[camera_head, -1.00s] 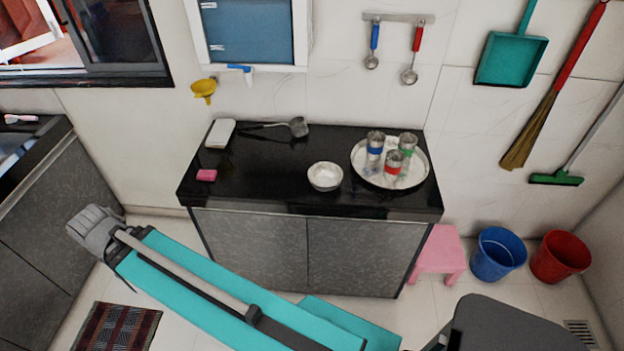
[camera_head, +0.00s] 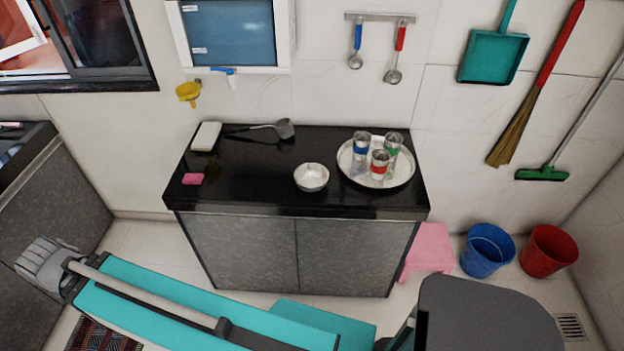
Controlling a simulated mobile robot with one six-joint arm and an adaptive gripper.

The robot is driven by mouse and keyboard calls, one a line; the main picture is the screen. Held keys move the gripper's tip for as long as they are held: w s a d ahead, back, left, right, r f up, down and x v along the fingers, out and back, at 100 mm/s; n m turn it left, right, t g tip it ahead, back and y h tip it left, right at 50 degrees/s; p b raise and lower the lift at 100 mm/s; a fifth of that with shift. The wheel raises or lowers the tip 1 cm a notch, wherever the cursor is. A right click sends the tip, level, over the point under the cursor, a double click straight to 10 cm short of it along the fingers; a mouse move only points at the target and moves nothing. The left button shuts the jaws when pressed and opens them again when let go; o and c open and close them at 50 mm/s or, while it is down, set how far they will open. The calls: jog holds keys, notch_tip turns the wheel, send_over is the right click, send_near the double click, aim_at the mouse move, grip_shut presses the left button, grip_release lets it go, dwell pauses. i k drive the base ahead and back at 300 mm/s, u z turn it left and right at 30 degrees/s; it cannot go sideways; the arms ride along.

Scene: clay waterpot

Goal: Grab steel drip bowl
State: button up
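The steel drip bowl (camera_head: 311,178) is a small, round, shiny bowl. It stands upright on the black countertop (camera_head: 255,190), near the front edge and right of the middle. It looks empty, and nothing touches it. Parts of my own body show low in the picture, in front of the cabinet and apart from the bowl.
A round steel tray (camera_head: 402,176) with several cups stands just right of the bowl. A pink stool (camera_head: 430,247) and blue bucket (camera_head: 487,250) stand right of the cabinet.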

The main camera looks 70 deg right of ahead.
aim_at(310, 177)
jog(key=z, duration=0.05)
jog(key=k, duration=1.9)
jog(key=z, duration=1.3)
jog(key=i, duration=0.5)
